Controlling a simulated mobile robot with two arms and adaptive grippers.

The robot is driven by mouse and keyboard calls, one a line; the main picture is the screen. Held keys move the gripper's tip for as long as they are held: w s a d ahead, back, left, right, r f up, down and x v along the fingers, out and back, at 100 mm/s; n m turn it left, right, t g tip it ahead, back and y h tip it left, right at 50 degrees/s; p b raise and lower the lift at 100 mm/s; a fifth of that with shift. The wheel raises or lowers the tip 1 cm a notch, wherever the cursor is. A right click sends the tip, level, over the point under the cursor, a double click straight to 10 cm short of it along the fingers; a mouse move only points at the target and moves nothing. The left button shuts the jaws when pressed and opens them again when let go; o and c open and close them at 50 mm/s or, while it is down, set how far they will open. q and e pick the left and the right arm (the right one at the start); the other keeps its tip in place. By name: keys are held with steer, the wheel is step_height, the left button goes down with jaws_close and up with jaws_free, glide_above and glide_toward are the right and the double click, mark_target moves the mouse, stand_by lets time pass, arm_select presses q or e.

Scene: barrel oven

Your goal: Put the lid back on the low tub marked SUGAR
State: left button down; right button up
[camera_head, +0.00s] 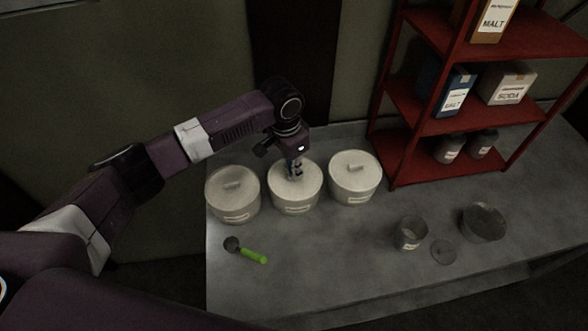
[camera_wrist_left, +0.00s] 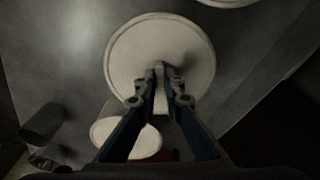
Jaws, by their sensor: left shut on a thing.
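Three low white tubs stand in a row on the grey counter, each with a small label too small to read, so I cannot tell which is SUGAR. My left gripper (camera_head: 295,174) is over the middle tub (camera_head: 294,208), shut on the handle of its round white lid (camera_head: 308,178). In the left wrist view the fingers (camera_wrist_left: 160,85) close around the handle at the middle of this lid (camera_wrist_left: 135,52). The lid appears to sit on the middle tub; any small gap is hidden. The left tub (camera_head: 233,204) and right tub (camera_head: 355,184) have lids on. My right gripper is not in view.
A green-handled scoop (camera_head: 252,256) lies in front of the tubs. A grey jar (camera_head: 410,236), a dark disc (camera_head: 443,252) and a dark round container (camera_head: 483,224) stand at the right. A red shelf (camera_head: 412,157) holds boxes and jars. The counter's front middle is clear.

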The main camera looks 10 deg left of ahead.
arm_select(q)
steer(key=shift+p, duration=0.45)
stand_by(0.6)
steer(key=c, duration=1.5)
jaws_free()
step_height(320, 180, up, 5)
steer(key=p, duration=0.5)
steer(key=shift+p, duration=0.3)
steer(key=shift+r, duration=1)
steer(key=shift+c, duration=0.6)
